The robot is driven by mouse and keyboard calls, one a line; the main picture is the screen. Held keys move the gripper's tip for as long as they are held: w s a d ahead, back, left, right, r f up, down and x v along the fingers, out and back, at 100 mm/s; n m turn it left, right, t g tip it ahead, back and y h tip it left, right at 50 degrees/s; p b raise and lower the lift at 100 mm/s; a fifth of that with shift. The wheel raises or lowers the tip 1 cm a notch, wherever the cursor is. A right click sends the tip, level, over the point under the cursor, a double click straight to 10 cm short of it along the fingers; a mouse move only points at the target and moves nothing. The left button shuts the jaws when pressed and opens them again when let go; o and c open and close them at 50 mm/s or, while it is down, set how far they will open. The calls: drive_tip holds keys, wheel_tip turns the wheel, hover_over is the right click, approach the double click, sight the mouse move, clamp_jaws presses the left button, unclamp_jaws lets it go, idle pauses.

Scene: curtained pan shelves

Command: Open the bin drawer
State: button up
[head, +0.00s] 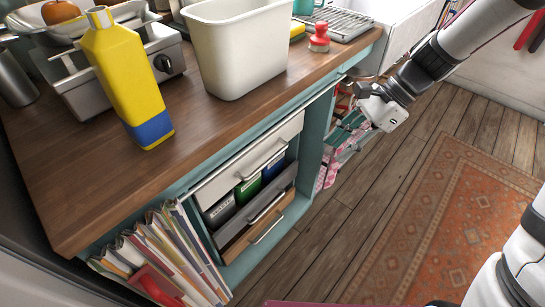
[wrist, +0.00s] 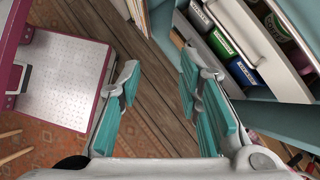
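The cabinet under the counter has a stack of drawer fronts. The upper white front (head: 250,158) has a bar handle. Below it an opening shows labelled bins: a grey bin (head: 220,211), a green bin (head: 248,189) and a blue bin (head: 273,167). A grey front with a handle (head: 266,207) lies under the bins, and a wooden front (head: 262,228) lies lowest. My gripper (head: 358,80) is near the counter's right end, apart from these fronts. In the wrist view my gripper (wrist: 160,75) has its teal fingers spread and empty; the bins (wrist: 243,72) show to the right.
The wooden counter (head: 190,150) holds a yellow bottle (head: 125,75), a cream tub (head: 238,50) and a red stamp-like item (head: 319,38). Magazines (head: 165,255) fill the cabinet's left end. Curtained shelves (head: 335,150) are at the right.

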drive_tip(key=w+a+f+m+y+b, duration=0.1)
drive_tip(key=w+f+m+y+b, duration=0.4)
drive_tip(key=f, duration=0.8)
drive_tip(key=m+t+y+b, duration=0.3)
drive_tip(key=m+t+b, duration=0.4)
drive_tip(key=m, duration=1.3)
approach(268, 207)
drive_tip(key=shift+g, duration=0.5)
drive_tip(key=b+x, duration=0.1)
drive_tip(key=x, duration=0.2)
drive_tip(key=b+x, duration=0.1)
drive_tip(key=x, duration=0.2)
drive_tip(key=b+x, duration=0.1)
drive_tip(key=x, duration=0.3)
drive_tip(key=shift+w+d+f, duration=0.1)
drive_tip(key=shift+w+f, duration=0.1)
drive_tip(key=shift+w, duration=0.2)
clamp_jaws()
